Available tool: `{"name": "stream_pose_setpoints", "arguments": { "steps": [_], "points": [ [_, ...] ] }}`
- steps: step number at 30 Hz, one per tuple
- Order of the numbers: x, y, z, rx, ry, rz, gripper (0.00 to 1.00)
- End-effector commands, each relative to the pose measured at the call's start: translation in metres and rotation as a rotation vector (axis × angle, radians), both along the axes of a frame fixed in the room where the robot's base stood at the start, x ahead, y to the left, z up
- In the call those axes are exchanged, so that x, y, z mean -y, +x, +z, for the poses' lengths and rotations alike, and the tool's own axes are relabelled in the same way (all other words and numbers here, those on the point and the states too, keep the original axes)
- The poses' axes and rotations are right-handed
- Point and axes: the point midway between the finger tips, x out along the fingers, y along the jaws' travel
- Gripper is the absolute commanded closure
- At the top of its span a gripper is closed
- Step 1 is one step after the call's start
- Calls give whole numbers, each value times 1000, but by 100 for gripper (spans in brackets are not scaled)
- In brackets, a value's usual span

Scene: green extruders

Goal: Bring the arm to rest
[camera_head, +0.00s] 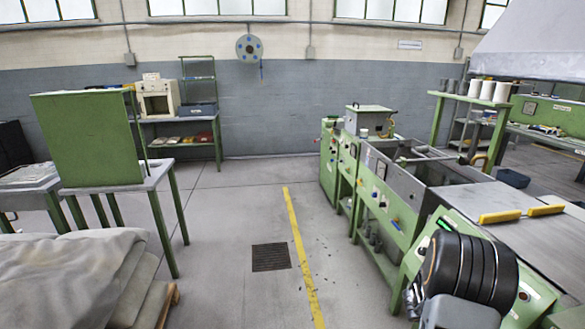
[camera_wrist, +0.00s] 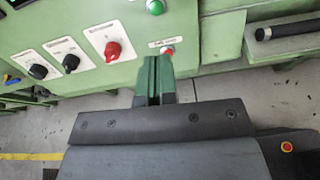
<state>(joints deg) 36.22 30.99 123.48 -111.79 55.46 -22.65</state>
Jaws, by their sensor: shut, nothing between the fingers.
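My gripper (camera_wrist: 155,78) shows in the wrist view as two narrow dark green fingers pressed together, with nothing between them. They reach up from a wide dark grey body towards a green control panel (camera_wrist: 75,30). The fingertips overlap the panel's lower edge in the picture, just left of a small red button (camera_wrist: 167,50). I cannot tell whether they touch the panel. In the head view, black rounded parts of my arm stand at the lower right in front of the green machine, and the fingers cannot be made out there.
The panel carries a red knob (camera_wrist: 113,51), black knobs (camera_wrist: 38,71) and a green button (camera_wrist: 155,7). A long green machine line (camera_head: 385,205) runs along the right. A green-backed table (camera_head: 90,135) and pale sacks (camera_head: 70,275) stand left.

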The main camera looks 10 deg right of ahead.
Motion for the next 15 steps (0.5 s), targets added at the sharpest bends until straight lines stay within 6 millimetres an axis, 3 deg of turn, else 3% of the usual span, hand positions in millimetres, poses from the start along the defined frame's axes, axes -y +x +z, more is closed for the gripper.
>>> {"name": "stream_pose_setpoints", "arguments": {
  "steps": [4, 8, 11, 15],
  "points": [
    [-15, -34, -18, 109, 86, -228, 100],
    [-53, -62, -6, 312, 168, -527, 100],
    [-96, -69, 14, 502, 241, -742, 100],
    [-170, -64, 49, 763, 389, -1004, 100]
  ]
}}
